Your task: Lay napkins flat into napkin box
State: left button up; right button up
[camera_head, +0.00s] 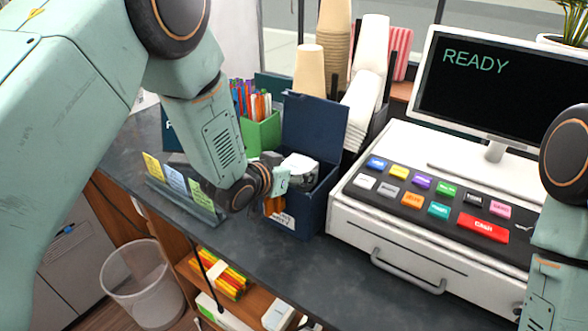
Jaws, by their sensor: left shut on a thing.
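The napkin box (317,207) is dark blue, with its lid standing open at the back and a white label low on its front. White napkins (301,166) show inside its mouth, partly hidden by my left gripper. My left gripper (277,190) is at the box's front left edge, shut, seemingly on the napkins. Its fingertips are small and partly hidden, so the grip itself is not clear. My right arm is at the right edge; its gripper is outside the picture.
A green holder (262,134) with colourful sticks stands behind left. Cup stacks (335,45) stand behind the box. A cash register (430,200) with a screen is close on the right. A card stand (186,193) is on the left. The counter front (345,270) is clear.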

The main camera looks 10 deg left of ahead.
pick_arm(q)
jog(key=o, duration=1)
jog(key=shift+w, duration=0.2)
jog(key=o, duration=0.3)
jog(key=shift+s+a, duration=0.1)
jog(key=shift+s, duration=0.1)
jog(key=shift+o, duration=0.2)
jog(key=shift+o, duration=0.5)
jog(key=shift+f, duration=0.1)
